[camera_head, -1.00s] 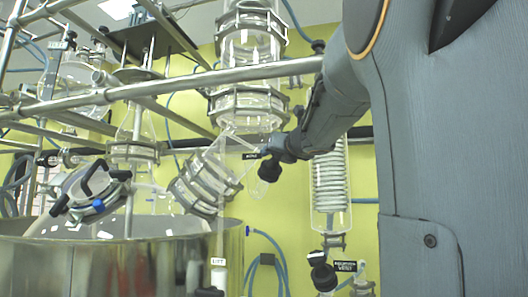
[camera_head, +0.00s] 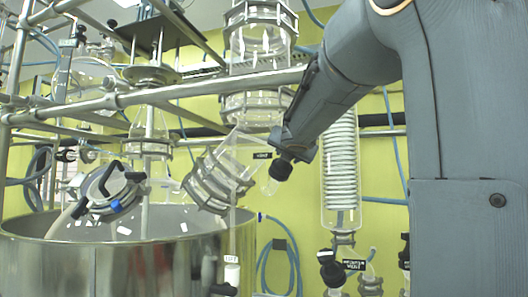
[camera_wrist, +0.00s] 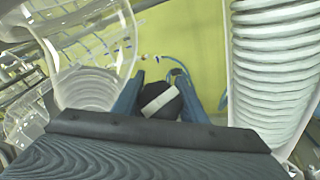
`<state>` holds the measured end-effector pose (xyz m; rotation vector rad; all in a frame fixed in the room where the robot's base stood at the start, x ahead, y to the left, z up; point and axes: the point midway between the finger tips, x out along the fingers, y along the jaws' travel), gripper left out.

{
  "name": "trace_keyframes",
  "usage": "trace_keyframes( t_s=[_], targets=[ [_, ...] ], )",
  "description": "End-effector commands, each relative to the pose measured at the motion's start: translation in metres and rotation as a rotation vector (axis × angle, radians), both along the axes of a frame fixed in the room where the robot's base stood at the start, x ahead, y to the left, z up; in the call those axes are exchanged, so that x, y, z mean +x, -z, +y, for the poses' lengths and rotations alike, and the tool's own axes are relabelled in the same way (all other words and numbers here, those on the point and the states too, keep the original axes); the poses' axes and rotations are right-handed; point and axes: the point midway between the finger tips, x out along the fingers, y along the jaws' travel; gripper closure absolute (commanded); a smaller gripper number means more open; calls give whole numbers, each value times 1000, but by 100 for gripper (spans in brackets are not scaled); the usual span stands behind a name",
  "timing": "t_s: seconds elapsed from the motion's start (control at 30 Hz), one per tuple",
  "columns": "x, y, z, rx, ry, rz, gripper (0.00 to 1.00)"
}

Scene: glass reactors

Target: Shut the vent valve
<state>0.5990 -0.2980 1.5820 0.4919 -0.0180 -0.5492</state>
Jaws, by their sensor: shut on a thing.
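The vent valve is a black knob (camera_head: 280,169) at the side of the tilted glass piece, beside a small black label reading VENT (camera_head: 262,155). My gripper (camera_head: 293,158) is at the knob. In the wrist view the black knob (camera_wrist: 160,101), with a white stripe across it, sits between the two blue-grey fingers of my gripper (camera_wrist: 168,98). The gripper is shut on the knob. The valve's inner passage is hidden, so I cannot tell whether it is open or shut.
A glass coil condenser (camera_head: 341,165) stands close to the right of my gripper. A clamped glass elbow (camera_head: 218,180) is at its left. A large steel vessel (camera_head: 110,262) stands at lower left. Another black knob (camera_head: 330,270) is below.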

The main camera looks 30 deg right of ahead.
Motion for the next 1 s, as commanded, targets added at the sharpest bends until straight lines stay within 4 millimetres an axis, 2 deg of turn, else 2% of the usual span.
trace_keyframes(
  t_s=[0.5, 0.97, 1.0],
  targets=[
    [-2, 1, -3, 100, 101, -5, 84],
    [-3, 2, -4, 110, 111, -7, 84],
    [-3, 2, -4, 110, 111, -7, 56]
  ],
)
